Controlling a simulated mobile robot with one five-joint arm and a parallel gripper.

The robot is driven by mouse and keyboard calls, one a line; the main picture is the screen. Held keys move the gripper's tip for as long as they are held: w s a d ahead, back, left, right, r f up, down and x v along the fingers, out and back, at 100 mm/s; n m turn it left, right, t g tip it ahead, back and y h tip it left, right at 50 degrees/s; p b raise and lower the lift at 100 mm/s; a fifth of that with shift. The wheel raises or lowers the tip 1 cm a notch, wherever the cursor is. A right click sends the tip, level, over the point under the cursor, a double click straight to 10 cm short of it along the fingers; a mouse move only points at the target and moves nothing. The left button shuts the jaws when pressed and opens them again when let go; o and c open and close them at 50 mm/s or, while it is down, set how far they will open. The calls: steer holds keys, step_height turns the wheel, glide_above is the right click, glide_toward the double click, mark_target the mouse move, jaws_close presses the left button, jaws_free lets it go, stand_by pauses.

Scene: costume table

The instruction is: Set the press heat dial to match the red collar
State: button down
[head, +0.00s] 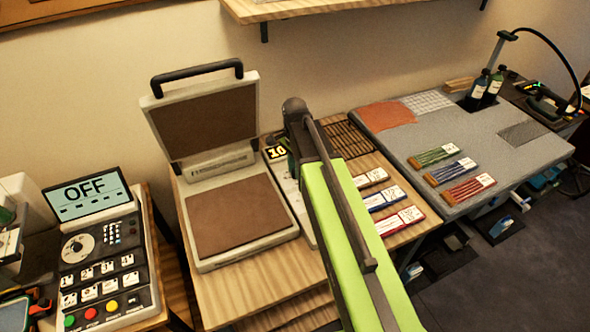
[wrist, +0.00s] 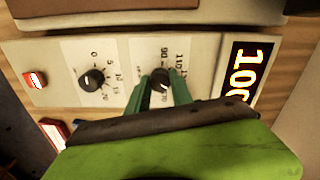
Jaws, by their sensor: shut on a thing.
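The heat dial (wrist: 163,87) is a black knob with a pale pointer on the press's control panel, beside a scale showing 70, 90 and 110. The green fingers of my gripper (wrist: 160,82) are shut on it, one on each side. The display (wrist: 242,75) beside it reads 100 in the wrist view; in the head view the same display (head: 277,154) is partly hidden by my arm. A bundle of red strips (head: 466,189) with a white label lies on the grey mat, and a red-edged card (head: 400,221) lies on the wooden table; I cannot make out a collar.
A second knob (wrist: 91,80), marked 0 to 20, and a red switch (wrist: 35,79) sit on the same panel. The open press (head: 240,215) stands left of my arm. A control box (head: 100,265) with an OFF screen is at far left. Blue and green bundles lie near the red one.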

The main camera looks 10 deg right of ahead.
steer(key=shift+s+m, duration=0.1)
steer(key=shift+m, duration=0.4)
stand_by(0.3)
steer(key=c, duration=1.1)
jaws_free()
steer(key=shift+r, duration=0.1)
step_height(320, 180, up, 17)
steer(key=p, duration=1.7)
steer(key=shift+r, duration=0.1)
